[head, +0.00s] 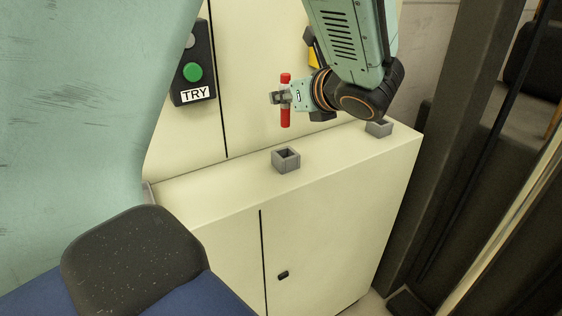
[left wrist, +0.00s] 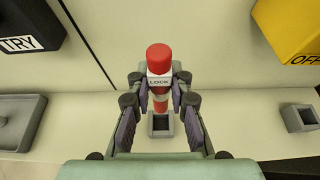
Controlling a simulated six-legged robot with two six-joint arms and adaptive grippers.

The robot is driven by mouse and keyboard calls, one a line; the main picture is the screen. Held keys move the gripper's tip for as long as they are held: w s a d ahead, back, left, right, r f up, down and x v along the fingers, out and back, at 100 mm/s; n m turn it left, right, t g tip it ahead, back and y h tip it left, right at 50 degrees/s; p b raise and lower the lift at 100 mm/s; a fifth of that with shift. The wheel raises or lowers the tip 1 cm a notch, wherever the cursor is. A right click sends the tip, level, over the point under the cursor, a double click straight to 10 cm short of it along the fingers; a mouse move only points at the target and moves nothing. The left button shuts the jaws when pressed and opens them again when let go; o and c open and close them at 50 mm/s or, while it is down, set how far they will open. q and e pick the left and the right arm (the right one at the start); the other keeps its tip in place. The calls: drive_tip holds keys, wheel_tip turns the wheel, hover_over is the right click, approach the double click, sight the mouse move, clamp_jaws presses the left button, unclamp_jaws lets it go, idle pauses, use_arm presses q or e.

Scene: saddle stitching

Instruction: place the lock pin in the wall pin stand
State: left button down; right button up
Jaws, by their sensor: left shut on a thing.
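The lock pin (head: 286,115) is a red rod with a white LOCK label, and it stands upright in my left gripper (head: 281,97). In the left wrist view the two fingers of the left gripper (left wrist: 160,90) close around the lock pin (left wrist: 159,58) from both sides. A small grey square open-topped stand (head: 286,160) sits on the cream ledge below the pin, with a clear gap between them. In the left wrist view this stand (left wrist: 161,124) shows behind the pin's lower end, partly covered by it. My right gripper is not in view.
A second grey square stand (head: 379,128) sits on the ledge (head: 225,185) to the right. A black TRY button box (head: 193,75) is on the wall. The left wrist view also shows a shallow grey tray (left wrist: 40,112) and a yellow OFF box (left wrist: 285,30).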

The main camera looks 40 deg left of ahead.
sight(289, 124)
use_arm(q)
drive_tip(key=shift+d, duration=0.15)
drive_tip(key=f+b, duration=0.1)
drive_tip(key=f, duration=0.4)
drive_tip(key=shift+s+a+f+b, duration=0.1)
drive_tip(key=shift+a+f+b, duration=0.15)
drive_tip(key=shift+b, duration=0.15)
drive_tip(key=shift+d+f, duration=0.1)
drive_tip(key=shift+f, duration=0.2)
drive_tip(key=shift+d+f, duration=0.25)
drive_tip(key=shift+f, duration=0.25)
wheel_tip(289, 124, down, 2)
drive_tip(key=shift+s+f+b, duration=0.15)
drive_tip(key=shift+b, duration=0.45)
drive_tip(key=shift+a+f, duration=0.2)
drive_tip(key=shift+w, duration=0.2)
drive_tip(key=shift+d, duration=0.1)
